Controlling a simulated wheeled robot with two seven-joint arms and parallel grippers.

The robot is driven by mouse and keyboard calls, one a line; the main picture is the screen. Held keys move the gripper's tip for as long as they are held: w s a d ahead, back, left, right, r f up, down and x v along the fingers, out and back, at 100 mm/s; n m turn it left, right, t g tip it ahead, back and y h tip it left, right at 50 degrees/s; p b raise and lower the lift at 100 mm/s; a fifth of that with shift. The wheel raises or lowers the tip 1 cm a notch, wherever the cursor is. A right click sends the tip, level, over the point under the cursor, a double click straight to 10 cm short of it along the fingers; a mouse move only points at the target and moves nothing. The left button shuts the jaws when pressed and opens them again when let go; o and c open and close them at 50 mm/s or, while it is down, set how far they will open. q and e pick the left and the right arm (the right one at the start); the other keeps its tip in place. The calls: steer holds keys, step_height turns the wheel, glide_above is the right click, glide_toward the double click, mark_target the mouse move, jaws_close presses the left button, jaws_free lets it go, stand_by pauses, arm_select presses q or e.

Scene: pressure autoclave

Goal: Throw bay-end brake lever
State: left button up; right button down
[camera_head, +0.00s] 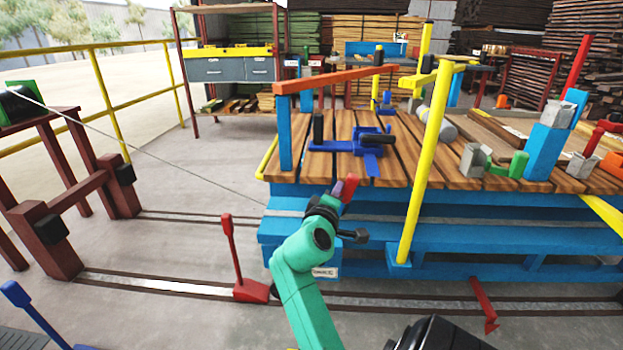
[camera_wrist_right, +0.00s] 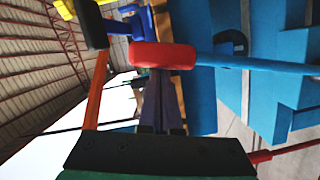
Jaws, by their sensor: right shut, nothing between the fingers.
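A lever with a red grip (camera_head: 350,187) shows at the near side of the blue cart, just beyond my right gripper (camera_head: 336,190). In the right wrist view the red grip (camera_wrist_right: 163,56) sits across the tips of my right gripper (camera_wrist_right: 165,85), and its blue rod (camera_wrist_right: 250,64) runs to the right. My right gripper is shut and empty, with its fingertips at or very near the grip; I cannot tell whether they touch. The lever's lower part is hidden in the head view. My left gripper is not in view.
The blue cart (camera_head: 430,215) has a wooden deck with a blue clamp (camera_head: 365,143), an orange bar (camera_head: 335,80) and a yellow post (camera_head: 425,165). A red floor lever (camera_head: 230,250) stands left of my right arm. A cable (camera_head: 150,152) stretches from the left stand to the cart.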

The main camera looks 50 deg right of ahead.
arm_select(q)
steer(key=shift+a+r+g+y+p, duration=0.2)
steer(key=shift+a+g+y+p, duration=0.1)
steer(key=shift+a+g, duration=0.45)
arm_select(e)
steer(key=s+d, duration=0.1)
steer(key=s+f+m, duration=0.1)
steer(key=s+d+m, duration=0.1)
steer(key=s, duration=0.1)
steer(key=shift+d+f+y, duration=0.15)
steer(key=shift+d+y, duration=0.15)
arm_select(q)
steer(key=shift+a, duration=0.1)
arm_select(e)
steer(key=shift+f, duration=0.1)
arm_select(q)
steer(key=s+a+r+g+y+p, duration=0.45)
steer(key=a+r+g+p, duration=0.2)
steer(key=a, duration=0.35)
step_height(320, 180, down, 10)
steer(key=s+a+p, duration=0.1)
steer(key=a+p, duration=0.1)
steer(key=p, duration=0.1)
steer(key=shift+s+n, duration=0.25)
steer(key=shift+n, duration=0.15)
arm_select(e)
step_height(320, 180, up, 20)
steer(key=shift+w+r, duration=0.25)
